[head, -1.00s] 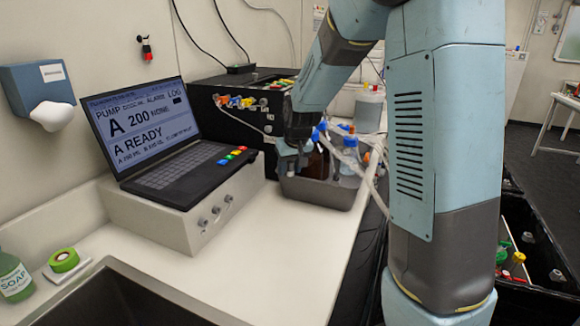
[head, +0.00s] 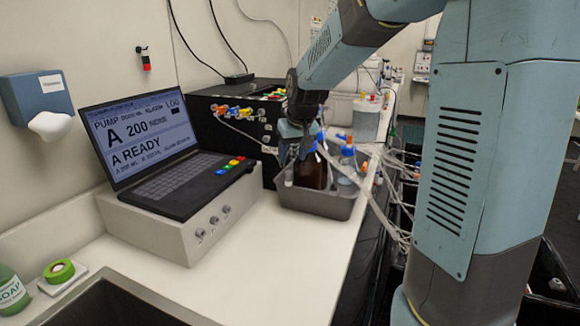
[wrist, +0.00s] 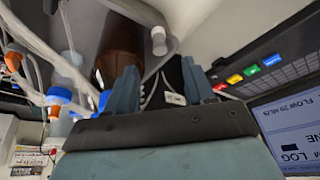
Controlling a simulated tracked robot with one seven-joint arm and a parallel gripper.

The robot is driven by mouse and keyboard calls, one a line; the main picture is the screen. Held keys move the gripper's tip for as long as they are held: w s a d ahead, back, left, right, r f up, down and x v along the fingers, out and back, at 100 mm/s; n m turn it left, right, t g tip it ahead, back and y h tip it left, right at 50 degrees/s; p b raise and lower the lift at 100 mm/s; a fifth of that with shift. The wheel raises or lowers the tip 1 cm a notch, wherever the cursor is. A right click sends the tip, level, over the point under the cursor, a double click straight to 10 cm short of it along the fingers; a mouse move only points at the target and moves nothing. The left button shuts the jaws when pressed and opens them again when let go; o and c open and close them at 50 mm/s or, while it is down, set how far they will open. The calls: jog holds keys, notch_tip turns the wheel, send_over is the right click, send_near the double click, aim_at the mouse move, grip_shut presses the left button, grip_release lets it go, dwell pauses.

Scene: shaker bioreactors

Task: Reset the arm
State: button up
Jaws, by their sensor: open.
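My gripper (head: 294,140) hangs at the end of my blue arm, over the left part of the grey tray. In the wrist view my gripper (wrist: 160,85) shows two blue fingers spread apart with nothing between them. A brown bottle (head: 311,172) stands in the tray, just right of and below the fingers. The brown bottle (wrist: 122,45) also shows beyond the fingers in the wrist view. I cannot tell whether a finger touches it.
The grey tray (head: 318,206) holds bottles with blue and orange caps and tubing. A laptop (head: 150,150) on a white box and a black pump unit (head: 225,130) stand left of it. The counter front (head: 270,250) is clear. Tubes (head: 395,215) hang over the right edge.

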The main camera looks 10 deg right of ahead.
jog(key=shift+v, duration=2.05)
jog(key=shift+s, duration=0.1)
jog(key=s+d+r+m, duration=0.1)
jog(key=s+d, duration=0.1)
jog(key=s, duration=1.2)
jog(key=s+d+t, duration=0.1)
jog(key=s+d, duration=0.2)
jog(key=s, duration=1)
jog(key=shift+s+r+m+h, duration=0.4)
